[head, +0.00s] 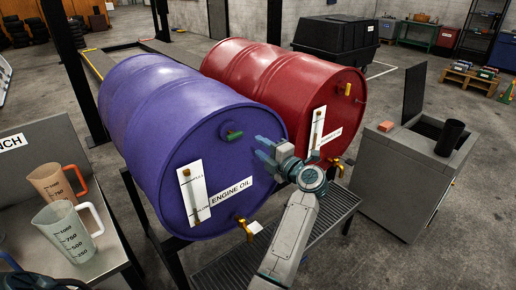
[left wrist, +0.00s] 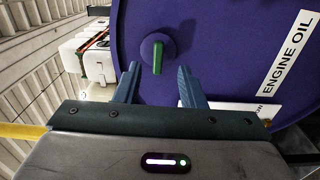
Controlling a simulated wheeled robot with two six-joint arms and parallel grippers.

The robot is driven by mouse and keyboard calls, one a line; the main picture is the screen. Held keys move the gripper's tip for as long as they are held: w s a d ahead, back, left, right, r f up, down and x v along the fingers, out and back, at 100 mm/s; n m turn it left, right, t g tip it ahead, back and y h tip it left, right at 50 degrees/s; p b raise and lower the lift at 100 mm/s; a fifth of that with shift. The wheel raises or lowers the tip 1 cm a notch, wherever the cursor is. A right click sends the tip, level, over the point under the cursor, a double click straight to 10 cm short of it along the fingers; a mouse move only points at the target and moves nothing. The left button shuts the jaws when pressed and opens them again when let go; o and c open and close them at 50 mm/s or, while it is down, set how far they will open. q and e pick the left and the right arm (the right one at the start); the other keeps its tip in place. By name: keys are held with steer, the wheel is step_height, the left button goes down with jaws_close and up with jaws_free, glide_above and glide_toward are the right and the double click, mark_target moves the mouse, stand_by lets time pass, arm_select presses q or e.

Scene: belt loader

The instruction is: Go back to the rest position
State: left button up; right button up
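My left gripper (head: 263,150) is in front of the end face of the purple engine oil drum (head: 150,95). Its fingers point at the drum. In the left wrist view the left gripper (left wrist: 160,82) is open, with nothing between its fingertips. The drum's green handle (head: 235,135) is just beyond the fingers; the green handle (left wrist: 158,57) shows in the gap between them, apart from them. A brass tap (head: 247,228) is low on the drum face. My right gripper is in neither view.
A red drum (head: 285,75) lies beside the purple one on the rack. A grey cabinet (head: 405,185) with an open lid and dark cylinder (head: 450,137) stands at right. A brown jug (head: 55,183) and a clear jug (head: 68,235) stand on the bench (head: 110,255) at left.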

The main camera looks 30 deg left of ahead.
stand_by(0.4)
arm_select(q)
steer(key=s+d+f+m+t+h, duration=0.1)
steer(key=d+f+m+t+h, duration=0.2)
steer(key=f+m, duration=0.7)
steer(key=s+d+f+m+t+h, duration=0.1)
steer(key=s+f+m+t+h, duration=0.2)
steer(key=f, duration=1.2)
steer(key=d+f+m+t+h, duration=0.2)
steer(key=f+m+t+h, duration=0.25)
steer(key=f+m, duration=0.65)
steer(key=s+f+m+g+h+b, duration=0.1)
steer(key=s+f+m+g+h, duration=0.15)
steer(key=s+f, duration=0.7)
steer(key=s+f+m+g+h, duration=0.1)
steer(key=s+f+g+h, duration=0.15)
steer(key=s+f, duration=0.65)
steer(key=s+a+f+m+g, duration=0.1)
steer(key=s+f+g, duration=0.2)
steer(key=s, duration=0.9)
steer(key=s+a+f+m+g, duration=0.1)
steer(key=s+f+g, duration=0.3)
steer(key=s+f, duration=0.6)
steer(key=s+a+f+m+g, duration=0.2)
steer(key=s+f, duration=0.5)
steer(key=s, duration=0.7)
steer(key=shift+s+a+f+g, duration=0.3)
steer(key=shift+a+g, duration=0.45)
steer(key=shift+g, duration=0.4)
